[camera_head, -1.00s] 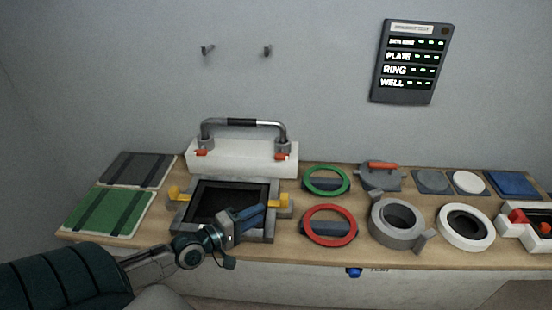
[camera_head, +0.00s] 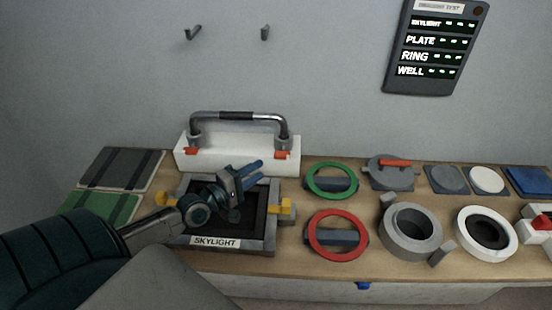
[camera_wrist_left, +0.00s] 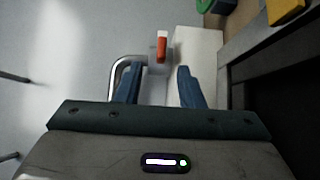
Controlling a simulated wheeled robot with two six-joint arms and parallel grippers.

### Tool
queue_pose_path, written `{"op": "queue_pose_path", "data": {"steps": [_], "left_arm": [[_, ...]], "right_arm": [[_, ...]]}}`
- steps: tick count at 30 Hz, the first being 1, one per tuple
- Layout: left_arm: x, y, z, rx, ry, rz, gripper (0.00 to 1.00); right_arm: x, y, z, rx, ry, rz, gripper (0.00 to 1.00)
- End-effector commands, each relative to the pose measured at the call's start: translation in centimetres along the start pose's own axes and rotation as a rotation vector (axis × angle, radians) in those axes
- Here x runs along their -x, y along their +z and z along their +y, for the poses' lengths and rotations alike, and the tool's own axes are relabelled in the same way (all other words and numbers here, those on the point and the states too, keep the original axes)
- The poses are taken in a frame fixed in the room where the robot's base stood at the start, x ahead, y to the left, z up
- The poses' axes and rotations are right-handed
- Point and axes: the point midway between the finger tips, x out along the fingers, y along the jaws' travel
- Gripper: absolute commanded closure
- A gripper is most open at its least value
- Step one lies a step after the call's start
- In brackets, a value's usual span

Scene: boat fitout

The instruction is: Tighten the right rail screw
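A grab rail (camera_head: 236,116) with a dark grip stands on a white block (camera_head: 232,163) at the back of the bench. The right rail screw (camera_head: 282,155) has a red handle at the rail's right foot. A matching left screw (camera_head: 193,150) is at the left foot. My left gripper (camera_head: 257,168) is in front of the block, left of the right screw and apart from it. In the left wrist view its blue fingers (camera_wrist_left: 160,86) are open and empty, with the red screw handle (camera_wrist_left: 162,46) beyond the gap between them. My right gripper is not in view.
A dark framed skylight (camera_head: 262,243) with yellow clips lies under my left arm. Green (camera_head: 331,181) and red rings (camera_head: 338,235), a grey well (camera_head: 411,232) and a white ring (camera_head: 487,233) lie to the right. A status board (camera_head: 436,47) hangs on the wall.

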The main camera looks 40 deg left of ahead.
Motion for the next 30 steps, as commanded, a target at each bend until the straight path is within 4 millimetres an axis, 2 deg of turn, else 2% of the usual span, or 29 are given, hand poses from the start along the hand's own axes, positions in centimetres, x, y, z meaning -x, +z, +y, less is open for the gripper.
{"op": "queue_pose_path", "data": {"steps": [9, 15, 21, 28, 30], "left_arm": [[-5.2, 0.0, -0.1, 0.001, 0.005, 0.001, 0.65], [-7.4, 0.0, -0.1, 0.000, 0.003, 0.001, 0.65], [-8.1, 0.0, 0.0, 0.000, 0.000, 0.000, 0.65], [-8.2, 0.0, 0.0, -0.001, 0.000, 0.000, 0.65], [-8.2, 0.0, 0.0, -0.001, 0.000, 0.000, 0.77]], "right_arm": [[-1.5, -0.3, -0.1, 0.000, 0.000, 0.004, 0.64], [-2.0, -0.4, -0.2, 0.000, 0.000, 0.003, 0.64], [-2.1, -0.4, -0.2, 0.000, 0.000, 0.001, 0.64], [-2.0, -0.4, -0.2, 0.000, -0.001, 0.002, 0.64], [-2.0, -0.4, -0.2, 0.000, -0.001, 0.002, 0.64]]}}
